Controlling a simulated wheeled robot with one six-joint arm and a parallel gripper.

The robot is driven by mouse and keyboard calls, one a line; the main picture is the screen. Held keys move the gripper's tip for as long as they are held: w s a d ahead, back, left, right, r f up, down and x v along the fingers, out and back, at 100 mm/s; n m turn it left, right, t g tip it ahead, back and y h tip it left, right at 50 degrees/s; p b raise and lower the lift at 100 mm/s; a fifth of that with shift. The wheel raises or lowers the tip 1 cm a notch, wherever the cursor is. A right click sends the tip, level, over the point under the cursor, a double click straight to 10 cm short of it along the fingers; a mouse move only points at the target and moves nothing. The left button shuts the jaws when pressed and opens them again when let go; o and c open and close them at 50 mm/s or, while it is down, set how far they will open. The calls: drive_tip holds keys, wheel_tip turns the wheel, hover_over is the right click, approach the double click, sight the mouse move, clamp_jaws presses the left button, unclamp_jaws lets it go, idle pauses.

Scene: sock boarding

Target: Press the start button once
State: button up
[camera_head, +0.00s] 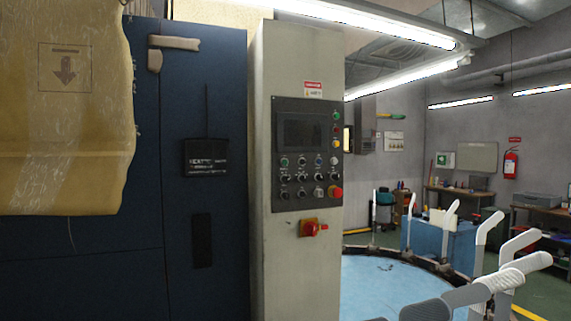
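The control panel (307,190) is a dark plate on the front of a tall pale cabinet (290,255). It has a dark screen (303,132) with rows of small buttons and knobs below. A green button (284,162) sits at the left of the upper row. Another small green one (336,115) is at the upper right, beside the screen. A red knob or button (335,192) is at the panel's lower right. The labels are too small to read, so I cannot tell which button is start. My gripper is not in view.
A red emergency-stop-like button (309,228) juts out below the panel. White and grey foot-shaped forms (489,228) stand around a blue round table (385,285) at the right, some near me. A blue machine cabinet (205,270) and yellowish sheet (65,120) fill the left.

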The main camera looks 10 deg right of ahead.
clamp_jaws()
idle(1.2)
